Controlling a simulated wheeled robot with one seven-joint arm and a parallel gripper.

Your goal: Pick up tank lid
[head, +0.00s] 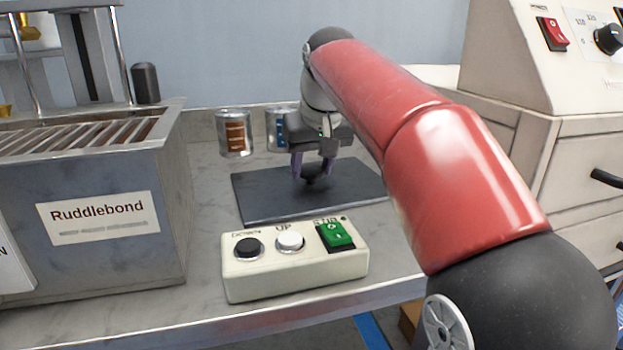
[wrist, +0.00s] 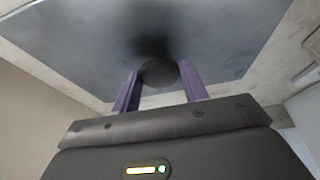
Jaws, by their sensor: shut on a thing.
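The tank lid (head: 260,199) is a flat, dark grey rectangular plate with a round black knob. It appears to lie flat on the bench behind the button box; I cannot tell whether there is any gap beneath it. My gripper (head: 313,172) points down over the lid's middle, its purple fingers shut on the knob. In the wrist view the knob (wrist: 158,72) sits between the two fingertips (wrist: 158,82), and the plate (wrist: 80,40) spreads out beyond it. My gripper hides part of the lid in the head view.
A grey tank labelled Ruddlebond (head: 120,255), with a slatted top, stands at left. A button box (head: 295,268) sits in front of the lid. Two cans (head: 234,133) (head: 280,130) stand behind it. A cream cabinet (head: 545,130) stands at right.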

